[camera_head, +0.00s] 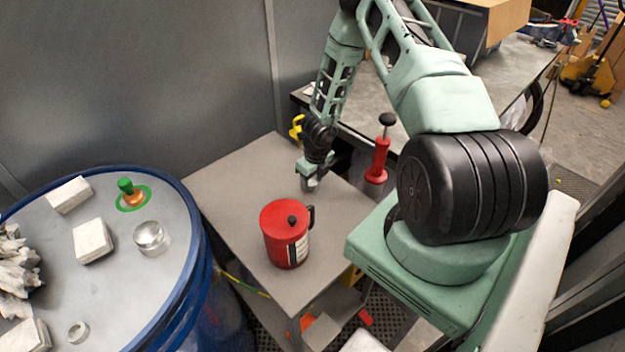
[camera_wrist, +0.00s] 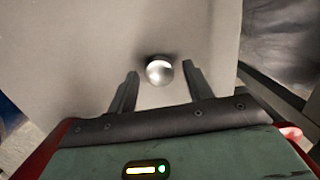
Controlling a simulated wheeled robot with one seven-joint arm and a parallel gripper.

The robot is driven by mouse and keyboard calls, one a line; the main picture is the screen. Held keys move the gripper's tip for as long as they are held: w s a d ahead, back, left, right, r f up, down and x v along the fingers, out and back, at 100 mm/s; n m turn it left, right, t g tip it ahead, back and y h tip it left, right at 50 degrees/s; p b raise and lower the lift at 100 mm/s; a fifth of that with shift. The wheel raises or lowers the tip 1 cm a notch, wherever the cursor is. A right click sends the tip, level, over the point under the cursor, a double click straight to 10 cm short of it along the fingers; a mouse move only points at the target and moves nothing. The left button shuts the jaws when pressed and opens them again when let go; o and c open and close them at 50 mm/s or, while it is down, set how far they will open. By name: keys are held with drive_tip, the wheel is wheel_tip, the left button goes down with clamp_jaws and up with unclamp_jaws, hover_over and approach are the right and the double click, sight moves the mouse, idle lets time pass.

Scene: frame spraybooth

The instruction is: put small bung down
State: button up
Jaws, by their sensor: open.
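A small round shiny metal piece, which looks like the small bung (camera_wrist: 159,71), sits on the grey table top between my fingertips in the wrist view. A dark shadow lies just behind it. My gripper (camera_wrist: 160,76) is open, with one finger on each side of the bung and a visible gap at each side. In the head view my gripper (camera_head: 309,178) points down, low over the far part of the grey table (camera_head: 235,185). There the bung is mostly hidden by the gripper.
A red lidded can (camera_head: 287,236) with a black knob and handle stands nearer on the table. A blue drum (camera_head: 190,225) at left carries white blocks, a green-topped brass piece (camera_head: 130,192) and metal pieces. A red plunger-like tool (camera_head: 378,160) is right of my gripper. Table between can and gripper is clear.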

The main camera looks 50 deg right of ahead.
wheel_tip(320, 180, up, 12)
drive_tip(key=s+p, duration=0.2)
drive_tip(key=p, duration=0.3)
drive_tip(key=w+a+r+n+t+y, duration=0.1)
drive_tip(key=w+a+r+n, duration=0.2)
drive_tip(key=a+r+n, duration=0.3)
drive_tip(key=w+a+r+n+y, duration=0.1)
drive_tip(key=w+a+r+n, duration=0.15)
drive_tip(key=a, duration=0.55)
drive_tip(key=s+a+r+n+y, duration=0.2)
drive_tip(key=s+a+r+n, duration=0.2)
drive_tip(key=a+r+n, duration=0.65)
drive_tip(key=s+a+r+n+g, duration=0.2)
drive_tip(key=s+a+r+n, duration=0.3)
drive_tip(key=s+a+n, duration=0.55)
drive_tip(key=s+a+r+n+h, duration=0.2)
drive_tip(key=s+r+n+h, duration=0.1)
drive_tip(key=s+n, duration=0.9)
drive_tip(key=r+n, duration=0.1)
drive_tip(key=n, duration=0.2)
drive_tip(key=shift+s, duration=0.2)
drive_tip(key=shift+r, duration=0.15)
